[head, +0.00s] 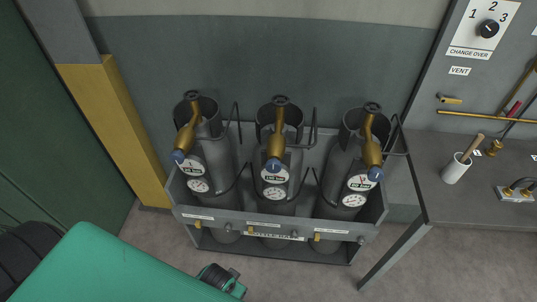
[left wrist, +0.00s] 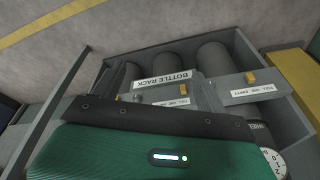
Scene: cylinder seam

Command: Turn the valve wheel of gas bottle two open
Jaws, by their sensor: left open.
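Three grey gas bottles stand upright in a rack, and the middle bottle (head: 281,160) is second from either side. A small dark valve wheel (head: 281,100) tops its brass valve (head: 280,130). Its opening state cannot be read. A blue-ended fitting (head: 273,166) hangs over a label and a round gauge (head: 274,193). My left arm comes in from the lower left; a dark part at its end (head: 222,281) is low in front of the rack, apart from the wheel. In the left wrist view my left gripper body (left wrist: 150,120) shows, fingertips hidden. My right gripper is out of view.
The bottle rack (head: 280,225) has tags and brass-coloured tabs in front. The outer bottles carry similar wheels (head: 193,95) (head: 372,107). Bent dark pipes rise beside the bottles. A yellow post (head: 118,130) is at left.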

